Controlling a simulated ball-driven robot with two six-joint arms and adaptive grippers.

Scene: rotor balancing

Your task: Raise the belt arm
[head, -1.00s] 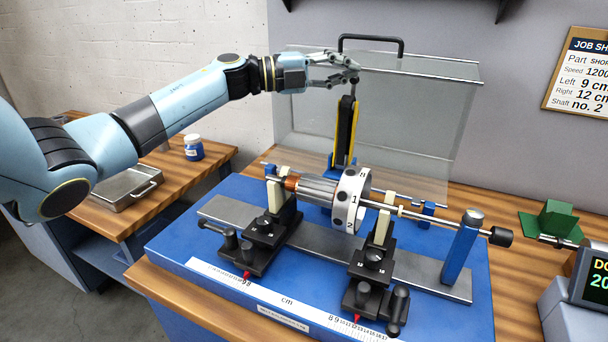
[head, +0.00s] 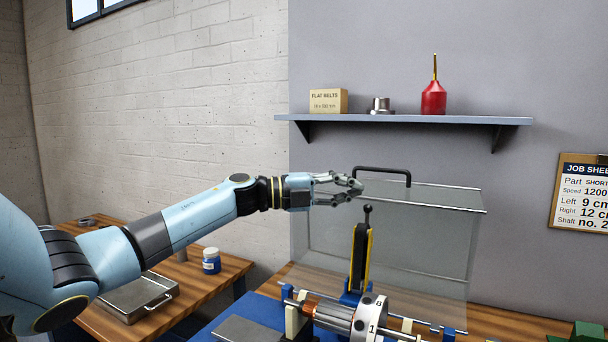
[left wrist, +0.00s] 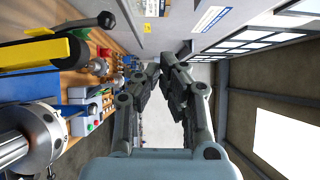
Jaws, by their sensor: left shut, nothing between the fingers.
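The belt arm (head: 361,258) is a black and yellow lever with a round dark knob on top. It stands nearly upright behind the rotor (head: 368,318) in the head view. In the left wrist view the belt arm (left wrist: 40,52) shows at the upper left, with its knob end toward the fingers. My left gripper (head: 357,187) is shut and empty, just above and slightly left of the knob, with a small gap visible. Its fingers (left wrist: 168,70) also show in the left wrist view. My right gripper is not in view.
A clear guard (head: 450,250) with a black handle (head: 385,170) stands behind the belt arm, close to my left fingers. A wall shelf (head: 410,119) is above. A side bench with a metal tray (head: 138,298) and blue jar (head: 211,262) is at the left.

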